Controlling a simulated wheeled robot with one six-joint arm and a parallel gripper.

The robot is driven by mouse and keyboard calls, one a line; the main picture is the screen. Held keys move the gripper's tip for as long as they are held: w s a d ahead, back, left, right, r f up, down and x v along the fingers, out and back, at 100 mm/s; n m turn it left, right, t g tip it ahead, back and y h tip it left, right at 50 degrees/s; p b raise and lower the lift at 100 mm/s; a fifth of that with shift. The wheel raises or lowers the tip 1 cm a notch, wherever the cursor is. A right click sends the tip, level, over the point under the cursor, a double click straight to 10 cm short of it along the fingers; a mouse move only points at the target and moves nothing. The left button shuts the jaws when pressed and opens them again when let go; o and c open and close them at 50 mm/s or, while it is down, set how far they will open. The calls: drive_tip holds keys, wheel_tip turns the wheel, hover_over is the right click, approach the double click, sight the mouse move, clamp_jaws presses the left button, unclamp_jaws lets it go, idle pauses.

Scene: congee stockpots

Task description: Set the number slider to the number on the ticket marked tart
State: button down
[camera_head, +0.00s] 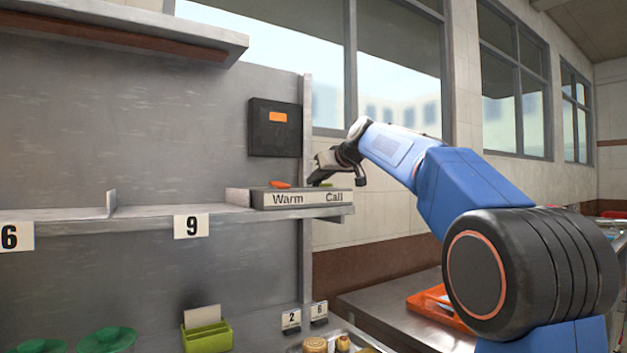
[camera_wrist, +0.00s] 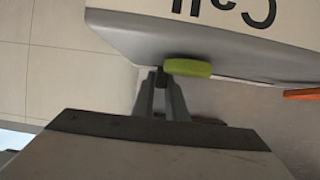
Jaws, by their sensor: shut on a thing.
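My gripper (camera_head: 325,177) is at the right end of a grey box marked Warm and Call (camera_head: 300,198), on the shelf end. In the wrist view my fingers (camera_wrist: 160,82) are close together at the left end of a green handle (camera_wrist: 188,68) beside the word Call; the exact grip is partly hidden. An orange handle (camera_head: 280,185) sits above Warm, apart from my gripper. Two small cards, one with 2 (camera_head: 291,319) and one with 6 (camera_head: 319,312), stand below; their small lower print is unreadable. I cannot make out a number slider or the word tart.
Shelf-edge labels read 6 (camera_head: 11,237) and 9 (camera_head: 191,226). A black wall panel (camera_head: 274,128) hangs above the box. Below are a green holder with a white card (camera_head: 207,336), green lids (camera_head: 106,340) and an orange tray (camera_head: 438,305). The shelf's left part is bare.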

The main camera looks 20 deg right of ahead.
drive_tip(key=shift+d, duration=0.15)
drive_tip(key=c, duration=1.8)
unclamp_jaws()
drive_tip(key=shift+d, duration=0.2)
drive_tip(key=shift+o, duration=0.2)
drive_tip(key=v, duration=1.7)
drive_tip(key=shift+s, duration=0.1)
